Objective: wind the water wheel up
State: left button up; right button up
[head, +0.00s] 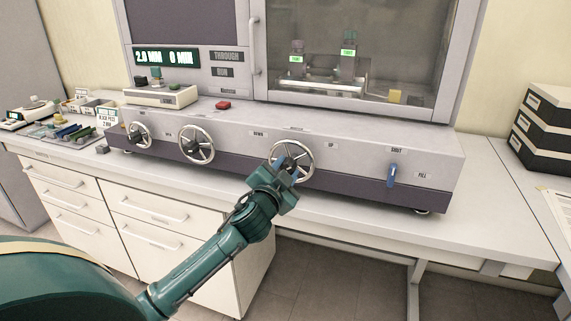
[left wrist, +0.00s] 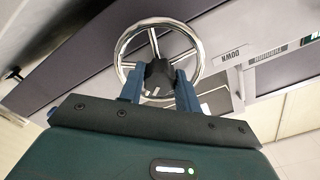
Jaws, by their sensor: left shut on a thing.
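The water wheel (head: 311,152) is a chrome handwheel on the front of the long grey machine, between labels reading DOWN and UP. In the left wrist view its spoked rim (left wrist: 196,42) surrounds a dark central hub knob (left wrist: 158,76). My left gripper (head: 287,167) is at the wheel's middle. In the left wrist view its two blue fingers (left wrist: 160,88) lie on either side of the hub knob and are shut on it. The gripper covers part of the wheel's lower left in the head view. My right gripper is not in view.
Two other handwheels (head: 197,145) (head: 139,135) sit to the left on the same machine (head: 360,150). A red button (head: 222,105) is on the top ledge. Black boxes (head: 545,130) stand at the right.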

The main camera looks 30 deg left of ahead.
pick_arm(q)
jog(key=m+p, duration=0.3)
jog(key=m, duration=0.4)
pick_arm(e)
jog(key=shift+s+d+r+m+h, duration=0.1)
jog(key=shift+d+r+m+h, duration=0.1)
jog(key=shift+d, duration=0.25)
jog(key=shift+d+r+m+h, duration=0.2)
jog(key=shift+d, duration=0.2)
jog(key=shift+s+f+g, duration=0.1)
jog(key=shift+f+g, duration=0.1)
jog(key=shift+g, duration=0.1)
pick_arm(q)
jog(key=o, duration=1)
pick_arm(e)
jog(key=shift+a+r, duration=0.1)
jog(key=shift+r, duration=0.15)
pick_arm(q)
jog(key=shift+s, duration=0.1)
